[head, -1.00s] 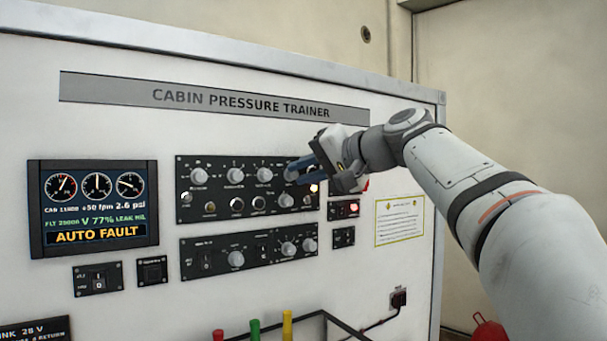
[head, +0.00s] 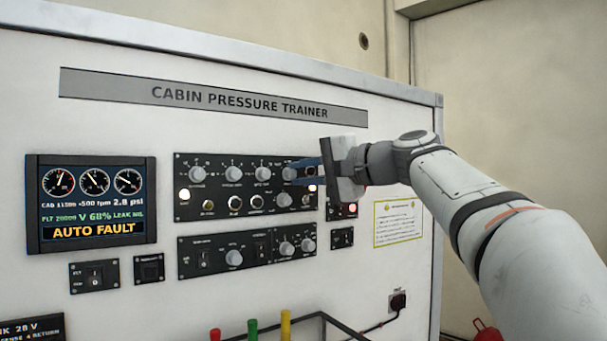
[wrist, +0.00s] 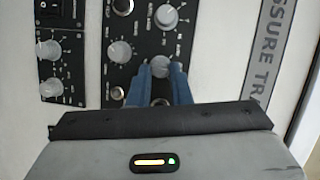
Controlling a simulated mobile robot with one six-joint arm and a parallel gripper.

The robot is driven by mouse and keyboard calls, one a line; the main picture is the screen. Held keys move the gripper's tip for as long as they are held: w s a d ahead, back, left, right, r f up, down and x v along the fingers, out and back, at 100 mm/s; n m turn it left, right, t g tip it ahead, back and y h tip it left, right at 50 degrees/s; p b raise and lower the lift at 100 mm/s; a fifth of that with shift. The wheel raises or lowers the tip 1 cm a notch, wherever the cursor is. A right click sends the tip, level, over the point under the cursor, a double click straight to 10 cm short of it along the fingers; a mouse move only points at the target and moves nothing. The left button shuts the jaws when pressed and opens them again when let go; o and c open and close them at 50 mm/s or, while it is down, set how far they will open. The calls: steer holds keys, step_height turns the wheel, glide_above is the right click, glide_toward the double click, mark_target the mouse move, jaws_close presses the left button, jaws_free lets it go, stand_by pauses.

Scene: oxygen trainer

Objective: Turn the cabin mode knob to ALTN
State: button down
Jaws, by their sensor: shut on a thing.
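The upper black control panel (head: 222,212) is on the white trainer face in the head view. Its rightmost top-row knob (head: 290,173) is grey and round, and it also shows in the wrist view (wrist: 160,66). My gripper (head: 297,171) reaches in from the right with its blue fingers at this knob. In the wrist view the fingers lie on either side of it, shut on it. The fingers hide part of the knob and its surrounding marks. The lettering is too small to read, so I cannot tell which position the knob points to.
More knobs sit close by, such as the neighbouring top-row knob (head: 263,174). A lower panel (head: 205,262) sits below. The display (head: 95,204) reads AUTO FAULT and 2.8 psi. Red, green and yellow handles (head: 285,325) stand at the bottom.

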steer(key=shift+f, duration=0.1)
steer(key=c, duration=1.3)
jaws_free()
steer(key=b+v, duration=0.2)
steer(key=v, duration=0.5)
steer(key=shift+s+d, duration=0.3)
